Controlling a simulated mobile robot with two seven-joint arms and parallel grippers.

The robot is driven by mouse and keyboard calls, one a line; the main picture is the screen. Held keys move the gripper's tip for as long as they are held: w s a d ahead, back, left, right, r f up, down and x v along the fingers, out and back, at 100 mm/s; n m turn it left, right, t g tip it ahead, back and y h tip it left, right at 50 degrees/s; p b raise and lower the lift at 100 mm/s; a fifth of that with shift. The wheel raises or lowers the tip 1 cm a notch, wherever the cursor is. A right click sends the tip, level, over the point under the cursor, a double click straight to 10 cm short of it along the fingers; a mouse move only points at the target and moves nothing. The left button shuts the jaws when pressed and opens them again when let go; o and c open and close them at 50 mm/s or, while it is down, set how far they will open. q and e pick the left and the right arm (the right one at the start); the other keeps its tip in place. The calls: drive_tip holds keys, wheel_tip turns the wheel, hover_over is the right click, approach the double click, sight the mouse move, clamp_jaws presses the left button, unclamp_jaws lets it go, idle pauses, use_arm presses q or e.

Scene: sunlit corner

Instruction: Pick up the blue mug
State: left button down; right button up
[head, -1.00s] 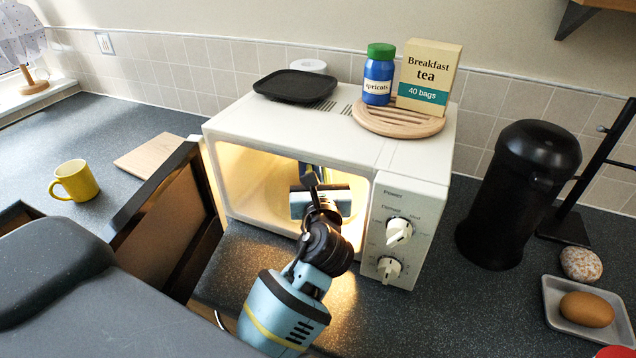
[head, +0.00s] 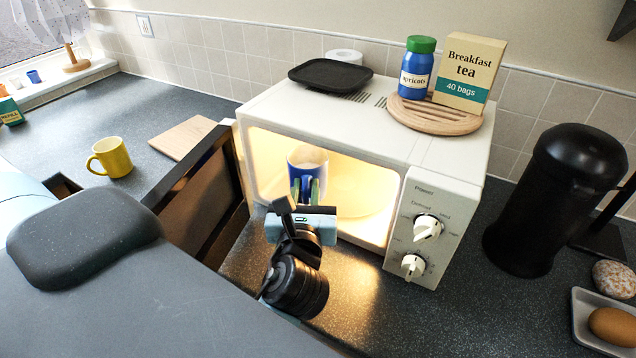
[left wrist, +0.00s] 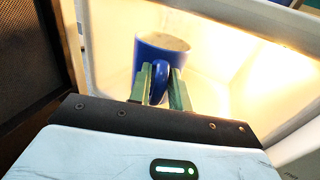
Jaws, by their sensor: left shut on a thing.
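The blue mug (head: 309,160), pale inside, is upright in the lit opening of the white microwave (head: 330,95). It also shows in the left wrist view (left wrist: 150,55), with its handle toward me. My left gripper (head: 306,187) reaches into the opening from the front. In the left wrist view its green fingers (left wrist: 160,84) are shut on the mug's handle, one on each side. The fingers and wrist hide the lower part of the mug, so I cannot tell whether it touches the microwave floor. My right gripper is not in view.
The microwave door (head: 195,195) stands open on the left. A yellow mug (head: 112,157) and a wooden board (head: 183,137) are on the counter beyond it. A jar (head: 417,70) and tea box (head: 468,72) stand on top. A black canister (head: 548,200) is right.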

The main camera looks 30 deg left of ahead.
use_arm(q)
drive_tip(key=shift+s+a+r, duration=0.15)
drive_tip(key=shift+s+a, duration=0.05)
drive_tip(key=shift+s, duration=0.8)
drive_tip(key=shift+s+a+r, duration=0.15)
drive_tip(key=shift+s+a, duration=0.05)
drive_tip(key=shift+s, duration=0.75)
drive_tip(key=shift+s, duration=0.15)
